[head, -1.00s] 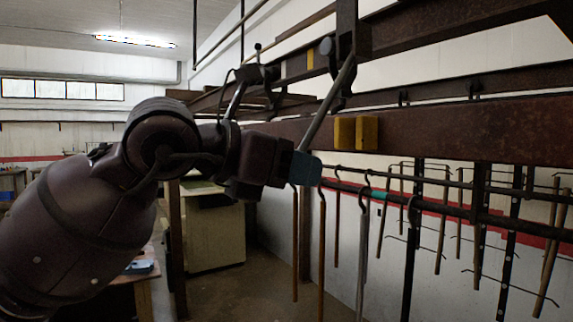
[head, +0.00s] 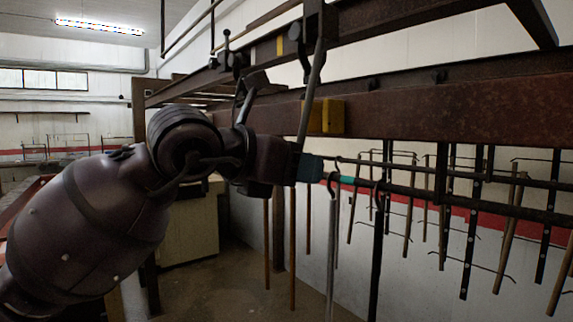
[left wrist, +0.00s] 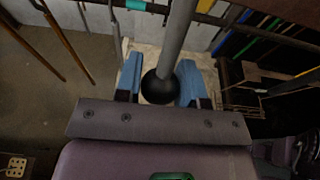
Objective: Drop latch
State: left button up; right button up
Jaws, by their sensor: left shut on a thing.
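My left gripper (head: 310,168) reaches in from the left in the head view, just below the rusty beam. Its blue fingertips are shut on the lower end of a grey metal lever (head: 312,92). The lever slants down to the fingers from a dark bracket (head: 314,18) on the upper rail. In the left wrist view the lever's rod (left wrist: 178,38) runs up between the blue fingers, and its black ball knob (left wrist: 159,88) sits between them. My right gripper does not show.
The rusty beam (head: 450,117) carries yellow blocks (head: 327,116) close behind the lever. Below it, a rail (head: 425,190) with hooks and hanging rods lies right of my gripper. A pale cabinet (head: 190,225) stands behind my arm. Open floor (head: 240,290) shows below.

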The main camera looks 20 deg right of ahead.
pick_arm(q)
jog(key=shift+r+x, duration=0.2)
jog(key=shift+x, duration=1.1)
jog(key=shift+r+x, duration=0.2)
jog(key=shift+x, duration=1.1)
jog(key=shift+d, duration=0.1)
jog(key=o, duration=0.8)
jog(key=shift+o, duration=0.2)
jog(key=shift+s+a+p, duration=0.15)
jog(key=shift+s+a, duration=0.2)
jog(key=shift+a, duration=0.75)
jog(key=shift+s+a+p, duration=0.15)
jog(key=shift+s+a, duration=0.2)
jog(key=shift+a, duration=0.8)
jog(key=shift+s+a+p, duration=0.15)
jog(key=shift+s+a, duration=0.15)
jog(key=shift+a, duration=0.8)
